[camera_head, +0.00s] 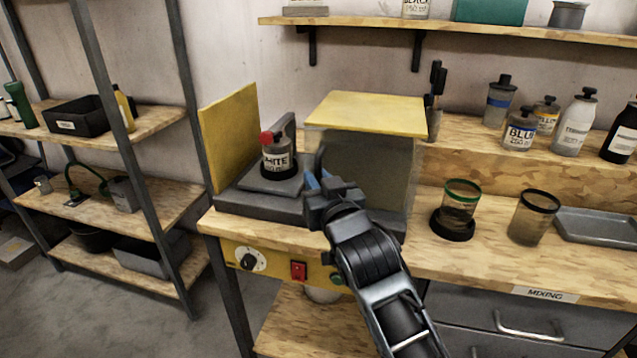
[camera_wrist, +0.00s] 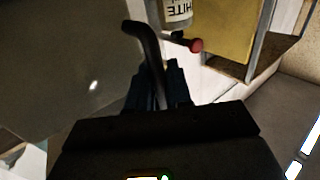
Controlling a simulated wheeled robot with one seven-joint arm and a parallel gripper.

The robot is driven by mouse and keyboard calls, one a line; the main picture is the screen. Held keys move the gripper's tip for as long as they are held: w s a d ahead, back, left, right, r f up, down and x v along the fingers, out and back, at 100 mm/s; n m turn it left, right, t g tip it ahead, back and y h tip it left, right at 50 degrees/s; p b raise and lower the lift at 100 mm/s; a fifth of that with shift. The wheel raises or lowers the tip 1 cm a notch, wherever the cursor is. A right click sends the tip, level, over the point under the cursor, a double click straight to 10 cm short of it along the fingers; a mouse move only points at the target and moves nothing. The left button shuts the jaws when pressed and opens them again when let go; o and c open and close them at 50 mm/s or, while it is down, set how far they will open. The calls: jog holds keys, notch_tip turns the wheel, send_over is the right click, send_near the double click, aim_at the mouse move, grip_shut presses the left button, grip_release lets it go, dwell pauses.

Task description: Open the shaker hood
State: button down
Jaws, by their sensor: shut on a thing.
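The shaker hood has a yellow top (camera_head: 370,112) and a dark grey panel (camera_head: 378,165). It covers the right part of the shaker base. Its left part is uncovered, and a bottle labelled WHITE (camera_head: 277,160) stands there on a grey plate. My gripper (camera_head: 318,182) is at the left edge of the grey panel. In the wrist view my gripper (camera_wrist: 158,85) is shut on a dark bent handle (camera_wrist: 148,42) beside the grey panel (camera_wrist: 70,70). The bottle (camera_wrist: 178,10) and a red knob (camera_wrist: 196,46) show just beyond the handle. My fingers hide the handle's lower end.
A yellow end panel (camera_head: 230,137) stands upright left of the bottle. The shaker front has a dial (camera_head: 250,260) and a red switch (camera_head: 299,271). Cups (camera_head: 533,218) and a tray (camera_head: 602,227) sit on the bench at the right. A shelf rack (camera_head: 120,140) stands at the left.

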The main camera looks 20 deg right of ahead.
jog(key=c, duration=1.2)
grip_release()
jog(key=shift+s, duration=0.15)
jog(key=s+b, duration=0.1)
jog(key=s, duration=0.6)
jog(key=shift+s+a, duration=0.1)
jog(key=shift+s, duration=0.2)
